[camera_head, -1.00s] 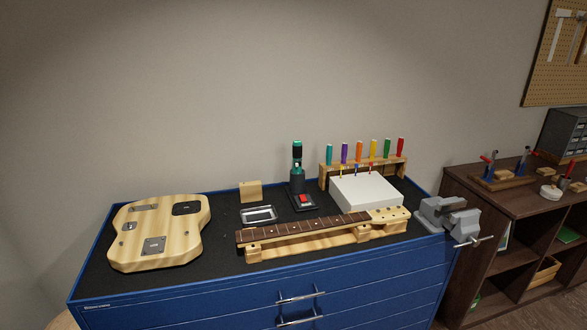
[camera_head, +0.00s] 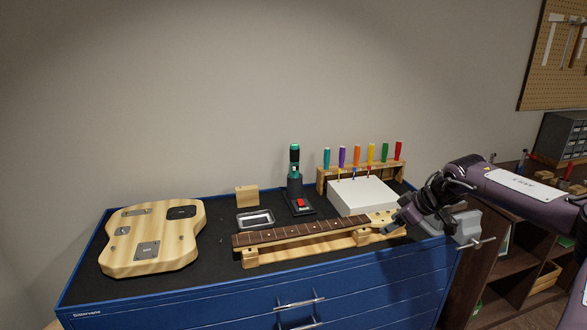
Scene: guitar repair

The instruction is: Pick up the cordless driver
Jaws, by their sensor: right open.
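The cordless driver (camera_head: 294,171) stands upright in its dark dock (camera_head: 301,206), with a green-and-black upper end and a red patch on the dock's front. It is at the back middle of the black-topped blue bench, left of the screwdriver rack. My right gripper (camera_head: 393,226) comes in from the right, over the headstock end of the guitar neck. It is open and well to the right of and nearer than the driver. Its fingertips are small and dark here, and I cannot tell whether they touch the neck. My left gripper is not in view.
The guitar neck (camera_head: 290,234) lies on a wooden support across the front. A white box (camera_head: 362,196) and the rack (camera_head: 321,178) of coloured screwdrivers stand right of the driver. A metal tray (camera_head: 255,220), wood block (camera_head: 247,196) and guitar body (camera_head: 150,237) are left. The vise (camera_head: 467,226) is partly covered.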

